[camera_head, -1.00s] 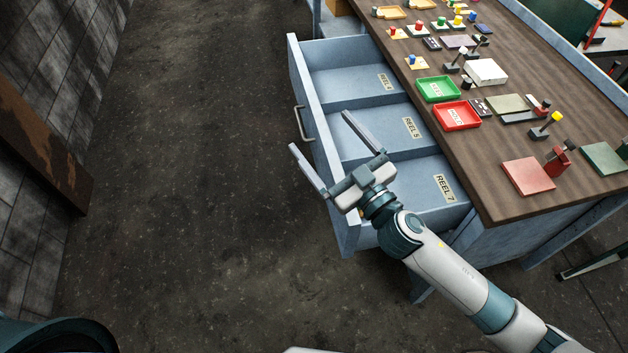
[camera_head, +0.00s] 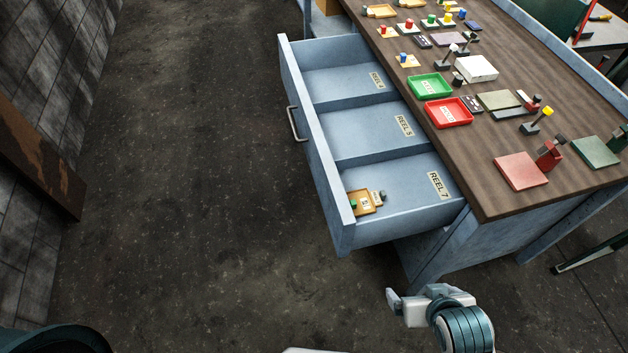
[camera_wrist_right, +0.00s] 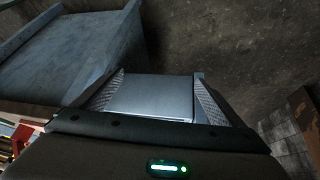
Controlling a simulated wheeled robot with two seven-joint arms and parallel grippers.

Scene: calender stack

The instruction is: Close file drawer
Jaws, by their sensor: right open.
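The blue-grey file drawer (camera_head: 316,150) is pulled out from the left side of the workbench. Its metal handle (camera_head: 297,124) is on the outer face of the drawer front. Its compartments bear reel labels, including REEL 5 and REEL 7. My right gripper (camera_head: 415,297) is at the bottom of the head view, below the drawer's near end and apart from it. The right wrist view shows its two fingers (camera_wrist_right: 158,80) open, with a blue-grey panel (camera_wrist_right: 150,98) showing between them; I cannot tell how far off it is. My left gripper is not in view.
A small orange tray (camera_head: 362,203) with small items lies in the near compartment. The wooden benchtop (camera_head: 470,180) holds a green tray (camera_head: 428,86), a red tray (camera_head: 448,112) and several small parts. The dark floor (camera_head: 190,200) left of the drawer is clear.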

